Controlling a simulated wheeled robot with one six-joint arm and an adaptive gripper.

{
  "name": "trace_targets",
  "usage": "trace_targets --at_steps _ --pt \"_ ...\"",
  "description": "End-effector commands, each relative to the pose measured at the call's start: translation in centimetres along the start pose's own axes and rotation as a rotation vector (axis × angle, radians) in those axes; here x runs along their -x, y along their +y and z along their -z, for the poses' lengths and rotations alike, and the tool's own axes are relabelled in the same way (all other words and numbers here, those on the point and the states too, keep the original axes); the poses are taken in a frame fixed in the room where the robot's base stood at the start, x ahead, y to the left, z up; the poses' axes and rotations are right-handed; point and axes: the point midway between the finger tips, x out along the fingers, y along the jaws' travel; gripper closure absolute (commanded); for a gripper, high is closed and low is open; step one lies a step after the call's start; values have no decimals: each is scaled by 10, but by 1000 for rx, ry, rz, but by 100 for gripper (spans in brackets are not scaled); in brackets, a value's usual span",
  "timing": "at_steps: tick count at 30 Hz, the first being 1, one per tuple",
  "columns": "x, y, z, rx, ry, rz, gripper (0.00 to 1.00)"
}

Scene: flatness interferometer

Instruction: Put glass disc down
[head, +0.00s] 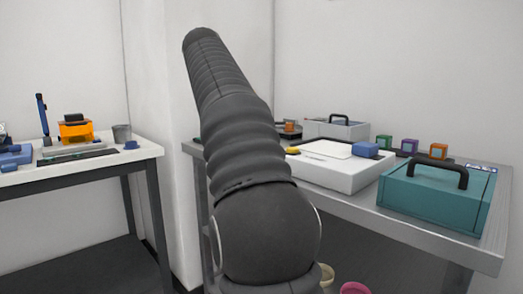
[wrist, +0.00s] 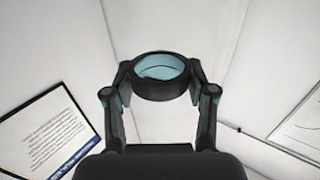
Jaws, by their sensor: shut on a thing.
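In the wrist view, my gripper (wrist: 160,92) is shut on the glass disc (wrist: 160,72), a pale blue round glass in a thick dark ring. The two fingers press the ring from left and right. In the head view, my dark arm rises through the middle of the picture, and neither the gripper nor the disc can be seen there.
The right bench (head: 440,222) holds a teal case (head: 425,200), a white slab (head: 338,173), a blue block (head: 365,149), a grey case (head: 337,129) and several small coloured blocks. The left bench (head: 145,151) holds an orange device (head: 75,130) and a grey cup (head: 122,133). My arm hides part of the right bench.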

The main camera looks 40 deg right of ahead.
Motion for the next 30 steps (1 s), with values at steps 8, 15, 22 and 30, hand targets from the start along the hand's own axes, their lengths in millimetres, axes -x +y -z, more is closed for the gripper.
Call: trace_targets --at_steps 8,15,22,30 --pt "-11 34 -59 4 -3 -196 85" --pt "-12 87 -126 5 -2 -515 85" --pt "4 134 -159 -1 3 -828 85" --pt "16 148 -172 0 1 -956 85"
